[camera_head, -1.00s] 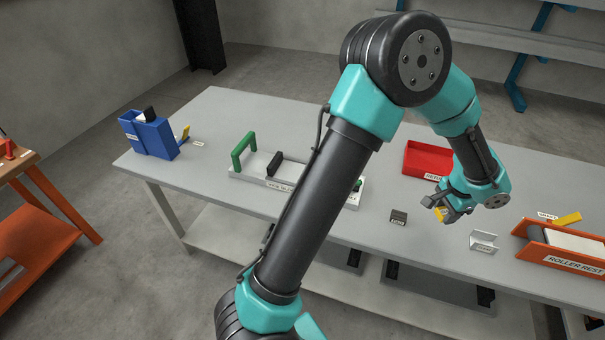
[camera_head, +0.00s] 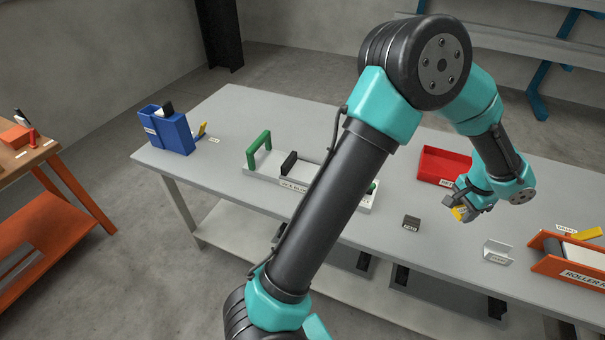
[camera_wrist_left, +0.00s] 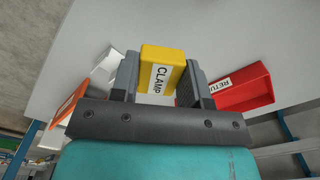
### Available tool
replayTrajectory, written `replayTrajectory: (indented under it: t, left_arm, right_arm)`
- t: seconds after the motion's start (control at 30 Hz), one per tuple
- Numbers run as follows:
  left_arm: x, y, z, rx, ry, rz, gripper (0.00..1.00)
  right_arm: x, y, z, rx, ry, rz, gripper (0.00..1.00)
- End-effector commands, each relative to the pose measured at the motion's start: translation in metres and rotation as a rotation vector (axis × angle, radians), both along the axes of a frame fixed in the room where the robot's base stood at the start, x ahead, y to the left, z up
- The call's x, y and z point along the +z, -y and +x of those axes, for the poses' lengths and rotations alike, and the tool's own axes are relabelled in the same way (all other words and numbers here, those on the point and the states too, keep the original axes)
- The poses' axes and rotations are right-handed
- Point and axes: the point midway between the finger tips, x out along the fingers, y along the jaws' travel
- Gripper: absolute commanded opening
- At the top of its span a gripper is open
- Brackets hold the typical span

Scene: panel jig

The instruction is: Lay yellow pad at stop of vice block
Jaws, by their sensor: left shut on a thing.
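The yellow pad (camera_head: 459,214) is in my left gripper (camera_head: 461,205), held over the right part of the table. In the left wrist view the pad (camera_wrist_left: 163,58) sits between both fingers, and its white label reads CLAMP. The vice block (camera_head: 268,174) is a pale grey base left of centre on the table. It carries a green handle (camera_head: 252,158), a black upright piece (camera_head: 289,162) and a label. My left arm crosses in front of its right part and hides some of it. My right gripper is not in view.
A red tray (camera_head: 432,166) lies behind the gripper. A small dark block (camera_head: 411,222), a light angled bracket (camera_head: 497,251) and an orange roller rest (camera_head: 550,264) are nearby. A blue box (camera_head: 168,133) stands at the table's far left.

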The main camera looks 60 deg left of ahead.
Motion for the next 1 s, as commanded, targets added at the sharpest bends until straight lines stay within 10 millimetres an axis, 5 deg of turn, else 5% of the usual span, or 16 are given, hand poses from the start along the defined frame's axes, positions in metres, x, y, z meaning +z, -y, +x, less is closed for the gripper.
replayTrajectory:
  t: [0.27, 0.47, 0.73, 1.0]
  left_arm:
    - [0.000, -0.003, 0.001, 0.009, 0.000, 0.000, 0.19]
    - [-0.003, -0.030, 0.017, 0.111, 0.000, -0.002, 0.19]
    - [-0.013, -0.126, 0.052, 0.437, 0.000, -0.006, 0.19]
    - [-0.023, -0.233, 0.067, 0.768, 0.001, -0.003, 0.19]
  right_arm:
    - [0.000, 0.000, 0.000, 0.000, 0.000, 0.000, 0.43]
    - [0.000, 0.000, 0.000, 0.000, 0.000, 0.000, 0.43]
    - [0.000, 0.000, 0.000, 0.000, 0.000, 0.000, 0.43]
    - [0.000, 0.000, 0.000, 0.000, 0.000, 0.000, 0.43]
